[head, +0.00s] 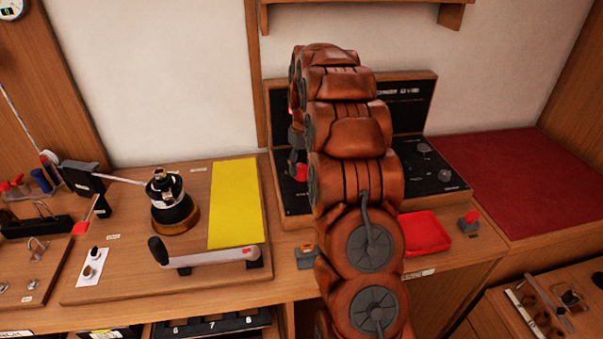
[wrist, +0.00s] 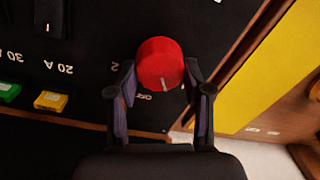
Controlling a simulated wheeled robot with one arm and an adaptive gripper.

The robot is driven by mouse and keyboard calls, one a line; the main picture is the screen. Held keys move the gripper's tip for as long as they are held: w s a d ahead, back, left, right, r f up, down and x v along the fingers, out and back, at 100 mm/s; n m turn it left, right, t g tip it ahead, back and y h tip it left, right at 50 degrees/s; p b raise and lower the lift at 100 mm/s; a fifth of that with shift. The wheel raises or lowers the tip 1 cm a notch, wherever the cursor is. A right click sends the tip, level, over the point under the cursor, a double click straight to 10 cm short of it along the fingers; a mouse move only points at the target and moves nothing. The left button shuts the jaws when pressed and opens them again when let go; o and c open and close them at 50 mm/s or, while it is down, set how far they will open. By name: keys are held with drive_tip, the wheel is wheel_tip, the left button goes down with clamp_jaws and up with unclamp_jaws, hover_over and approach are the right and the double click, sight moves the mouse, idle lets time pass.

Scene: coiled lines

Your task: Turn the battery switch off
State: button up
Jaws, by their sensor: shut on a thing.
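The battery switch is a red round knob (wrist: 160,65) on a black panel in the wrist view. A light pointer line on it points down, close to a white "OFF" label (wrist: 148,98) printed on the panel. My gripper (wrist: 161,80) has a finger on either side of the knob and is shut on it. In the head view the knob shows as a small red patch (head: 301,172) beside my arm. My arm hides much of the black panel (head: 428,150) there.
Green (wrist: 8,92) and yellow (wrist: 50,101) pieces sit on the panel by amp labels. In the head view, a red tray (head: 424,232) lies right of my arm. A winch (head: 173,203), its handle (head: 205,257) and a yellow sheet (head: 235,203) are on the left.

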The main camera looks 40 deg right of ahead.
sight(305, 167)
drive_tip(key=m+b, duration=0.2)
drive_tip(key=m, duration=0.1)
drive_tip(key=shift+f, duration=0.15)
drive_tip(key=shift+d+m+b, duration=0.1)
drive_tip(key=shift+m+b, duration=0.85)
drive_tip(key=shift+m, duration=0.75)
drive_tip(key=shift+r, duration=0.2)
drive_tip(key=o, duration=1.2)
drive_tip(key=shift+s, duration=0.1)
drive_tip(key=shift+c, duration=0.2)
wheel_tip(305, 167, up, 12)
drive_tip(key=shift+s+d, duration=0.2)
drive_tip(key=shift+d, duration=0.1)
